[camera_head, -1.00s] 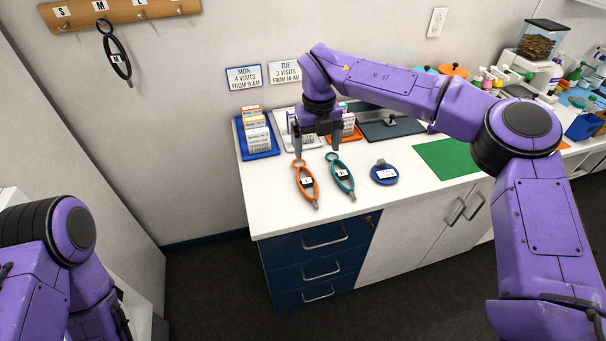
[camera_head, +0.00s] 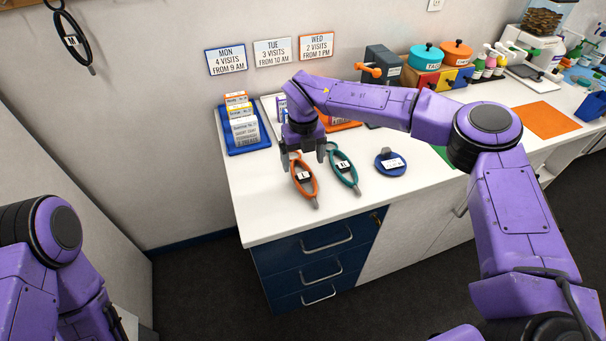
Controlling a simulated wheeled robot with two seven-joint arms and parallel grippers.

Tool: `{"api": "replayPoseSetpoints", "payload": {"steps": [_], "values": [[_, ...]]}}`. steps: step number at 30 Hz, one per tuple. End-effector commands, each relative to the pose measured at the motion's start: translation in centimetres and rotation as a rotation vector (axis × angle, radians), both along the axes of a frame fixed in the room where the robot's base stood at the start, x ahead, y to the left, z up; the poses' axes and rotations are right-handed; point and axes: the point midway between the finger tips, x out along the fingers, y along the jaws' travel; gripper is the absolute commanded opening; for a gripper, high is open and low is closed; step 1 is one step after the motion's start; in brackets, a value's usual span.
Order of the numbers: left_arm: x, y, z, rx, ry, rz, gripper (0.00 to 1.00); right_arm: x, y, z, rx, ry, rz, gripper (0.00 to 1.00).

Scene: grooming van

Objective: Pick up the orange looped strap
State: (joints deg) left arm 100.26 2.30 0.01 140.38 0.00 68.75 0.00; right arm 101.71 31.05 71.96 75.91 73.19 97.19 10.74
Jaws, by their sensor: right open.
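One finger is near the strap's far left end, the other near the teal strap. I cannot tell whether either finger touches a strap. A teal looped strap (camera_head: 354,179) lies just right of the orange one. For my left arm, only purple links show at the lower left; its gripper is out of view.
A blue tray (camera_head: 262,143) with boxes stands at the back left. A round blue item (camera_head: 391,168) with a label lies right of the teal strap. The drawers (camera_head: 318,258) are below the counter's front edge. A black strap (camera_head: 82,51) hangs on the wall.

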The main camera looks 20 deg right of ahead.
Motion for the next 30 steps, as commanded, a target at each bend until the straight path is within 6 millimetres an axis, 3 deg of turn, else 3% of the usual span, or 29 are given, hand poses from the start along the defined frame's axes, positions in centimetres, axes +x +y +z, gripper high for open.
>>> {"api": "replayPoseSetpoints", "payload": {"steps": [3,7,14,16,20,21,30], "values": [[0.0,0.0,2.1,0.000,0.000,0.000,0.89,-0.7,0.1,-1.8,0.000,0.008,0.000,0.89],[0.0,0.0,2.4,0.000,0.000,0.000,0.89,-0.6,0.1,-3.9,0.000,0.003,-0.001,0.89],[0.0,0.0,2.2,0.000,0.000,0.000,0.89,-0.5,0.1,-4.4,-0.001,0.000,-0.002,0.89],[0.0,0.0,2.2,0.000,0.000,0.000,0.89,-0.5,0.1,-4.4,-0.001,0.000,-0.001,0.73],[0.0,0.0,2.2,0.000,0.000,0.000,0.89,-0.5,0.1,-4.4,-0.001,0.001,-0.001,0.31],[0.0,0.0,2.2,0.000,0.000,0.000,0.89,-0.5,0.1,-4.4,-0.001,0.001,-0.001,0.25],[0.0,0.0,2.1,0.000,0.000,0.000,0.89,-0.5,0.1,-4.1,0.000,-0.001,-0.001,0.25]]}}
